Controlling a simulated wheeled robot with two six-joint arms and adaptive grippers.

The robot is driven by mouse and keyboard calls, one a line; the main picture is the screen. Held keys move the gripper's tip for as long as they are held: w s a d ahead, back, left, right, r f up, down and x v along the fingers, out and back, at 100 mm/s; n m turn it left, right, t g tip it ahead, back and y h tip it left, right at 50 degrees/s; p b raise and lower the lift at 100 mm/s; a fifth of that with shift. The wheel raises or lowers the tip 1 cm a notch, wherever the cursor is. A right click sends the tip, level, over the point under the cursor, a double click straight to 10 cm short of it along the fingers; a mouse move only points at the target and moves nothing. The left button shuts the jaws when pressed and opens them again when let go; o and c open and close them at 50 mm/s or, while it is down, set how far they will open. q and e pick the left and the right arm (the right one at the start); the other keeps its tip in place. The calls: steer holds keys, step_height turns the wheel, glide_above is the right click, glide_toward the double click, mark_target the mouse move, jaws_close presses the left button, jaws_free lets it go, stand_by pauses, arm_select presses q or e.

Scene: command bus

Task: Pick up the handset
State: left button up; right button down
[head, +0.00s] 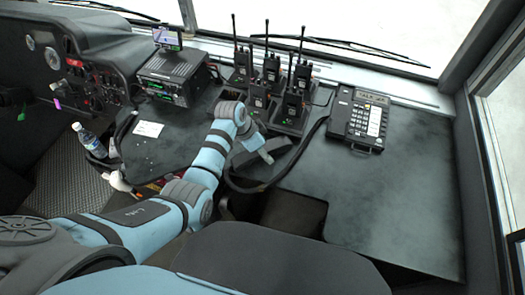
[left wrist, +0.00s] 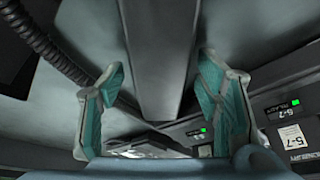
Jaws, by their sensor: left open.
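The handset (left wrist: 158,60) is a long dark grey bar running down the middle of the left wrist view, between the two teal-padded fingers of my left gripper (left wrist: 160,100). The fingers are open, one on each side, with visible gaps to the bar. In the head view my left gripper (head: 262,152) is over the desk in front of the radios, at the handset (head: 280,146), which my arm partly covers. A dark cord (head: 306,142) curves past it and shows ribbed in the left wrist view (left wrist: 65,45). My right gripper is not in view.
Several upright radios (head: 271,68) stand in chargers just behind the gripper. A keypad phone base (head: 358,120) is to the right, and a radio console (head: 174,76) to the left. A bottle (head: 89,140) stands far left. The desk's right part (head: 390,195) is clear.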

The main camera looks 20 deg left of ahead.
arm_select(q)
steer(key=shift+f, duration=0.1)
stand_by(0.3)
jaws_close()
